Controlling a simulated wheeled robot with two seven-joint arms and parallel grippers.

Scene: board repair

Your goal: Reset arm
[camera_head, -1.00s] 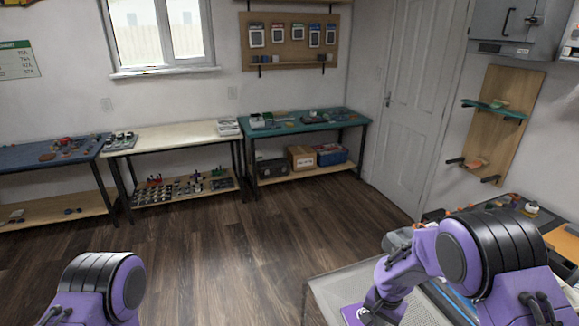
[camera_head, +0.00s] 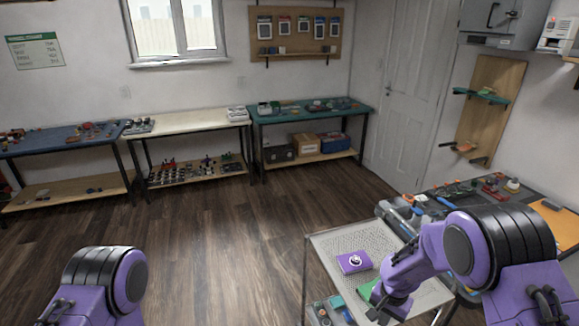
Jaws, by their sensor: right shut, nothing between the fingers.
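My right arm comes in from the lower right. Its gripper (camera_head: 383,308) points down over the perforated cart top (camera_head: 335,239), is shut and holds nothing. A purple flat box (camera_head: 354,262) with a white round mark lies on the cart top, to the left of the gripper and apart from it. A green piece (camera_head: 367,291) shows right beside the gripper, partly hidden by it. My left arm shows only as a purple and black joint at the lower left; its gripper is out of view.
A cluttered dark workbench (camera_head: 440,189) stands behind the cart at the right. A teal bench (camera_head: 290,118), a cream bench (camera_head: 185,122) and a blue bench (camera_head: 60,143) line the back wall. The wooden floor (camera_head: 220,220) between is clear.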

